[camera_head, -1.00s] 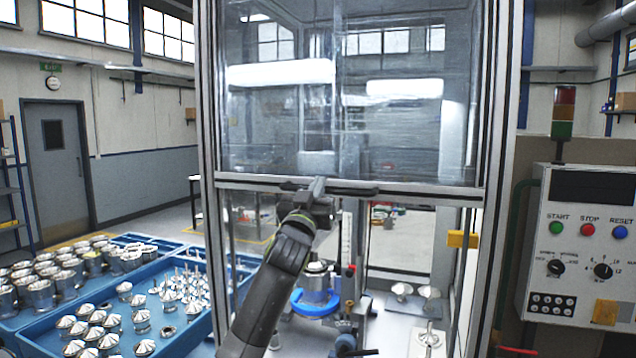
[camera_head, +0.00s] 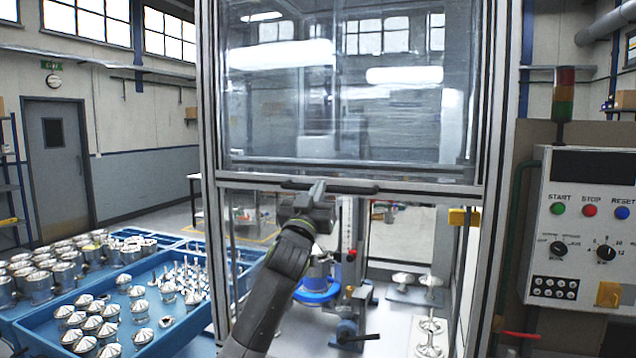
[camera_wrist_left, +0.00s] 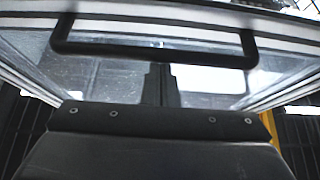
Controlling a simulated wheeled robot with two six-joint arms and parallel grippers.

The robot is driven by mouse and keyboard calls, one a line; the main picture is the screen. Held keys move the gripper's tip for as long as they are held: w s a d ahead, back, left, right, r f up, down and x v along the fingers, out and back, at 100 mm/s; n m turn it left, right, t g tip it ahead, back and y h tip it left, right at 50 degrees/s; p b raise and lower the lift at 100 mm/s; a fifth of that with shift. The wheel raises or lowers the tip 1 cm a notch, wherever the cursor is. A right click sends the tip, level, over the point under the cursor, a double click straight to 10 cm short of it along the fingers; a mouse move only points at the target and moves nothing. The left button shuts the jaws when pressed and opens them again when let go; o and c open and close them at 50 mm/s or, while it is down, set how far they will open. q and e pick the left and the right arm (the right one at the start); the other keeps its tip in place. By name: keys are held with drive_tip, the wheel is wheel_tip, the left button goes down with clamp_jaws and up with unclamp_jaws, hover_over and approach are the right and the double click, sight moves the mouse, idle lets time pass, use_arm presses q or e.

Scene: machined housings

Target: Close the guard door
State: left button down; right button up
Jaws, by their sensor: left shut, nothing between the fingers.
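The guard door (camera_head: 350,100) is a clear panel in a grey frame, raised so that the lower part of the machine opening is uncovered. Its bottom rail carries a dark bar handle (camera_head: 345,187), which also shows across the top of the left wrist view (camera_wrist_left: 155,55). My left gripper (camera_head: 318,188) is shut and empty, with its tips at the handle's left part. In the left wrist view its fingers (camera_wrist_left: 158,85) point up toward the door, just below the handle. Whether they touch the handle or rail I cannot tell. My right gripper is not in view.
Inside the opening are a blue ring fixture (camera_head: 318,290) and silver parts (camera_head: 403,280). A yellow block (camera_head: 463,217) sits on the right post. Blue trays of metal parts (camera_head: 190,345) stand at left, and a control panel (camera_head: 585,230) at right.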

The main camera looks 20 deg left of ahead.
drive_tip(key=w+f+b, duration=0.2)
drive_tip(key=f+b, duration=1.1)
drive_tip(key=b, duration=0.1)
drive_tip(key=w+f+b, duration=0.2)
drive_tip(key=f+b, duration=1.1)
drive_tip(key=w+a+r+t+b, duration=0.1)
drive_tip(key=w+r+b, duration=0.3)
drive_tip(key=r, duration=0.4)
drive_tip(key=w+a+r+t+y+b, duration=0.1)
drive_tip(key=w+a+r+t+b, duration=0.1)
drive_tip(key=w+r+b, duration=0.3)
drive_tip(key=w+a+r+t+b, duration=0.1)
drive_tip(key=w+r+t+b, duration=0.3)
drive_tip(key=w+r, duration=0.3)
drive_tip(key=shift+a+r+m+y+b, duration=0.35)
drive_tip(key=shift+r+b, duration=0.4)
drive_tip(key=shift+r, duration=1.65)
